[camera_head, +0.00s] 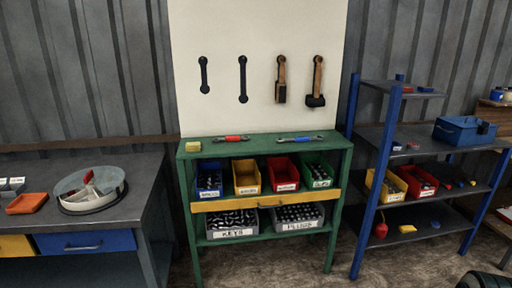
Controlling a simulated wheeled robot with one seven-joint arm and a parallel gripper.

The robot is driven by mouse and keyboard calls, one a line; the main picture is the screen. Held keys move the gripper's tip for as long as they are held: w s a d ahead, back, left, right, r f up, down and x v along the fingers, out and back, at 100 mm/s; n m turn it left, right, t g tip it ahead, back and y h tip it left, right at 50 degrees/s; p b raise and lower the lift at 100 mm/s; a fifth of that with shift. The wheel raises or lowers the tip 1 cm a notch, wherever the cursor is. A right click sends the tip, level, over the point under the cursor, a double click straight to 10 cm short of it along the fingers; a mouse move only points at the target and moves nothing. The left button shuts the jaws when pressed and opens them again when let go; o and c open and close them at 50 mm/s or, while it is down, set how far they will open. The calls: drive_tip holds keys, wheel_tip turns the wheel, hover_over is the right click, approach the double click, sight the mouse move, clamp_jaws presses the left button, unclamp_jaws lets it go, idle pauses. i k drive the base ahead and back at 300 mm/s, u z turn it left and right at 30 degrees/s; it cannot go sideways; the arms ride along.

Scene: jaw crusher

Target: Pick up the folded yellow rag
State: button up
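My gripper is not in view.
Red (236,138) and dark-handled tools lie on the green top, right of the yellow block. Labelled bins fill the shelf below. Hammers and wrenches hang on the white board (260,40). A grey bench (120,215) stands left, a blue rack (372,190) right. Floor shows between them.

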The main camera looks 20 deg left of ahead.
sight(190, 146)
drive_tip(key=u, duration=0.05)
drive_tip(key=i, duration=1)
drive_tip(key=u, duration=0.55)
drive_tip(key=i, duration=1.6)
drive_tip(key=u, duration=1.35)
drive_tip(key=i, duration=0.9)
drive_tip(key=u, duration=1.25)
drive_tip(key=i, duration=0.3)
drive_tip(key=u, duration=0.2)
